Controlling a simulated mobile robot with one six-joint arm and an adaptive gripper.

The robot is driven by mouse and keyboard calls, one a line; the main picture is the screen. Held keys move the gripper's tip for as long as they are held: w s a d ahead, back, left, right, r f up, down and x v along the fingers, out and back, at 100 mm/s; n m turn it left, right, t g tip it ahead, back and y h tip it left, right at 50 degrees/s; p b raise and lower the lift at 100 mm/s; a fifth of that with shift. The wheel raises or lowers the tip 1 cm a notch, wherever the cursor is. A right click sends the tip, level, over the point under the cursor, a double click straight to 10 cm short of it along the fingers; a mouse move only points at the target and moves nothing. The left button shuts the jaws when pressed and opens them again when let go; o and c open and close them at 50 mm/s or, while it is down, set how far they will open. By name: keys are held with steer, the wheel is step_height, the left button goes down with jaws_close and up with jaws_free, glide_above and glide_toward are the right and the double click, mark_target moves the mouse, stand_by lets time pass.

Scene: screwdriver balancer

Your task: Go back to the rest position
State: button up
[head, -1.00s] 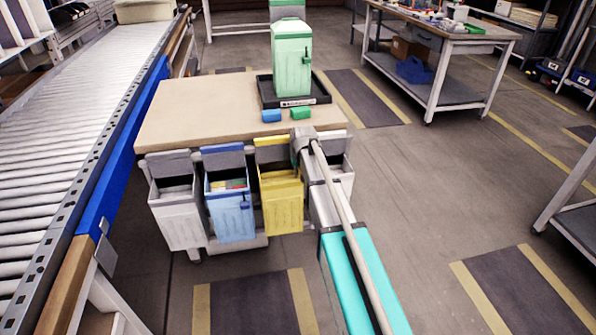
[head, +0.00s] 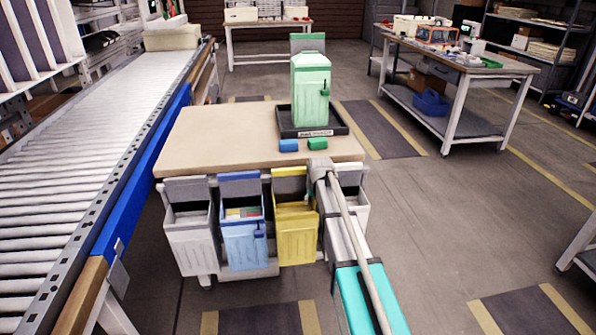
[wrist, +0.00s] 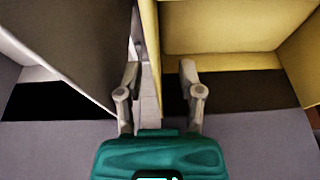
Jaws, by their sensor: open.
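My gripper (wrist: 159,78) shows in the wrist view with its two grey fingers apart and nothing held between them. A yellow surface (wrist: 220,28), apparently the yellow bin, is at the right, and a dark grey panel (wrist: 62,45) is at the left. A narrow gap lies between them, ahead of the fingers. In the head view my teal and grey arm (head: 362,295) reaches from the lower right to the cart's front right. I cannot make out the fingers there. The yellow bin (head: 297,235) hangs just left of my arm.
A blue bin (head: 244,245) and grey bins hang in front.

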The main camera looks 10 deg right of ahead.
steer(key=shift+r+p, duration=4.45)
steer(key=shift+r, duration=0.05)
steer(key=shift+r+p, duration=0.5)
